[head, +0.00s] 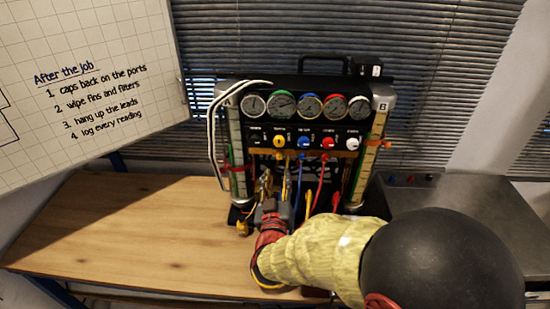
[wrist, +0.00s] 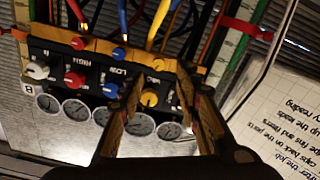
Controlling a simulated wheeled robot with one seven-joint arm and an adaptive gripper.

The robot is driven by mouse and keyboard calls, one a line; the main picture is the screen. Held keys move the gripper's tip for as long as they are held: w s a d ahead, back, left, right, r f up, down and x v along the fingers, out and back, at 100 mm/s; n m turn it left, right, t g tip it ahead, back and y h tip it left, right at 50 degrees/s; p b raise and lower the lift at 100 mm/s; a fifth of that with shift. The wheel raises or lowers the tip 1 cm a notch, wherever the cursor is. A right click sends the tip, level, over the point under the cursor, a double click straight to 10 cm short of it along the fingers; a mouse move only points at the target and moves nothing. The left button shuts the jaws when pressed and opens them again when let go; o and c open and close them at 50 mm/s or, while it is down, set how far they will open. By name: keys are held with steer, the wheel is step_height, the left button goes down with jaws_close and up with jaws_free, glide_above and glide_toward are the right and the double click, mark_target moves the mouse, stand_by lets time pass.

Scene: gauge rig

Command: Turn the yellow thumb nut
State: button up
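The yellow thumb nut (wrist: 157,64) sits on the orange rail of the gauge rig, near the hose ends, in the wrist view. A yellow knob (wrist: 149,98) is on the black panel beside it; the knob also shows in the head view (head: 279,141). My gripper (wrist: 163,82) is open, its two fingers apart with the yellow knob and nut showing between them. I see nothing held. I cannot tell whether a finger touches the nut. In the head view my gripper (head: 272,188) is low in front of the rig, and my arm hides part of the rig's base.
The rig has several gauges (head: 308,106) above red, blue and white knobs, with coloured hoses (head: 302,185) hanging below. A glass tube (head: 368,158) stands at its right. The wooden bench (head: 130,235) is clear at left. A whiteboard (head: 90,60) hangs at upper left.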

mark_target(279, 157)
steer(key=w, duration=0.8)
steer(key=shift+d+r+b, duration=0.15)
steer(key=shift+r+b, duration=0.05)
steer(key=shift+b, duration=0.1)
steer(key=shift+c, duration=1.2)
jaws_close()
